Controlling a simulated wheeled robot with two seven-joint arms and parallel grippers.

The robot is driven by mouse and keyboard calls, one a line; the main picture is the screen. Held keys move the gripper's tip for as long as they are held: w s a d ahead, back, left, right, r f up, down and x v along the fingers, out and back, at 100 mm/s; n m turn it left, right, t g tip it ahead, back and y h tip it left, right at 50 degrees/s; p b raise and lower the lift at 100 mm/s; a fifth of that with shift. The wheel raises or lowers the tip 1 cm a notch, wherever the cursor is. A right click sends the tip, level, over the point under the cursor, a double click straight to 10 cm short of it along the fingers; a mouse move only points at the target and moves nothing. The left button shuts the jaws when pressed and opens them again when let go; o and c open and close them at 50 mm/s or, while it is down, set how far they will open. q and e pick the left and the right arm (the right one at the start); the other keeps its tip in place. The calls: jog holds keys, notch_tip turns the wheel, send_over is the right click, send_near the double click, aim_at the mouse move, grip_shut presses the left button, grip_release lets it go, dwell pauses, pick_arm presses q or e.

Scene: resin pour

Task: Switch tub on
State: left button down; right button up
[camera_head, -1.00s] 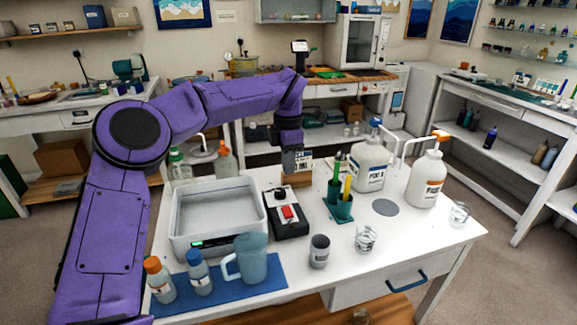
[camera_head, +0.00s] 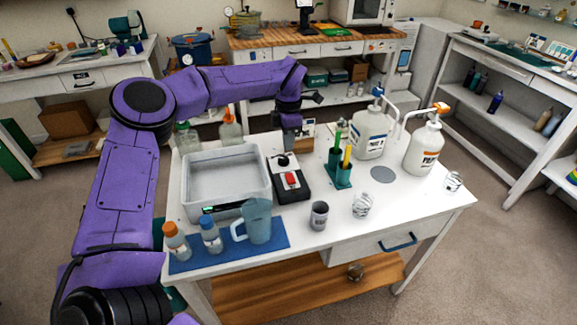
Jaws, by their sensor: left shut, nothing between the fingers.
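The tub (camera_head: 226,206) is a pale grey, open rectangular basin on the white table, with a small dark display on its front wall. Beside it on the right lies a black control box (camera_head: 293,194) with a red switch (camera_head: 291,180) on a light plate and a black knob (camera_head: 283,161) behind it. My left gripper (camera_head: 289,148) is shut and empty. It points down over the back end of the box, close to the knob; I cannot tell whether it touches. The red switch is in plain view, nearer the front than the gripper. My right gripper is out of view.
A blue mat (camera_head: 228,251) with two bottles and a blue jug (camera_head: 256,221) lies in front of the tub. A grey cup (camera_head: 319,215), a clear glass (camera_head: 362,205), a green pen holder (camera_head: 338,172) and two white pump bottles (camera_head: 424,148) stand to the right.

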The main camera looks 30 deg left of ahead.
aim_at(288, 174)
pick_arm(q)
notch_tip(288, 174, down, 10)
jog(key=shift+f+p, duration=0.1)
jog(key=shift+p, duration=1.15)
jog(key=shift+f, duration=0.1)
jog(key=shift+f+b, duration=0.25)
jog(key=shift+b, duration=0.25)
jog(key=shift+r, duration=0.1)
